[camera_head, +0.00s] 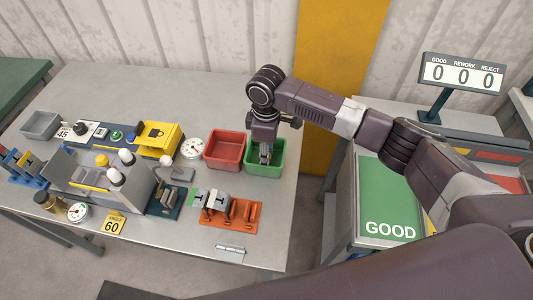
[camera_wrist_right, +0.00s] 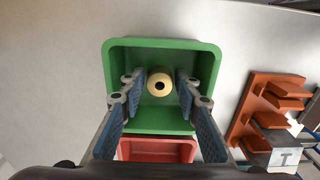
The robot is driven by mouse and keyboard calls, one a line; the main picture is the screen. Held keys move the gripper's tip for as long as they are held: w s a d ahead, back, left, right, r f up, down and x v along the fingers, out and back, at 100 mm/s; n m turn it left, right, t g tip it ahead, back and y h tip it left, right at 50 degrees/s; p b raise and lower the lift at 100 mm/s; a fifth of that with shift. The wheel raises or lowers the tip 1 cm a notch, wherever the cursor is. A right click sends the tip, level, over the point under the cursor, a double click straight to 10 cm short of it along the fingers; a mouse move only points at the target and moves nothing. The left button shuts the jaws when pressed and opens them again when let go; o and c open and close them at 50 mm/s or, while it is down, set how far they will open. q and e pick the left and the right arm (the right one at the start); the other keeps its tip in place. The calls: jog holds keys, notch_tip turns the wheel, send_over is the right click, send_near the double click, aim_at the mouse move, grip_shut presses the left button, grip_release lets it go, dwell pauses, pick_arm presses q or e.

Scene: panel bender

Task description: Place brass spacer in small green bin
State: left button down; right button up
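The small green bin (camera_head: 279,158) stands near the right end of the table, beside a red bin. My right gripper (camera_head: 265,156) points down into the green bin. In the right wrist view the brass spacer (camera_wrist_right: 159,84), a round pale-gold ring with a dark hole, shows inside the green bin (camera_wrist_right: 118,52), between the fingertips of my right gripper (camera_wrist_right: 160,88). The fingers are open, with a gap on both sides of the spacer. In the head view the spacer is not discernible. My left gripper is not in view.
A red bin (camera_head: 224,149) adjoins the green bin on its left. An orange rack (camera_head: 245,215) with metal parts stands nearer the front. A round dial (camera_head: 193,147) and a yellow lock box (camera_head: 159,139) are further left. A counter display (camera_head: 462,75) stands right.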

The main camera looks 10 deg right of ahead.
notch_tip(320, 180, up, 12)
jog(key=b, duration=0.1)
jog(key=shift+b, duration=0.4)
jog(key=shift+r, duration=0.1)
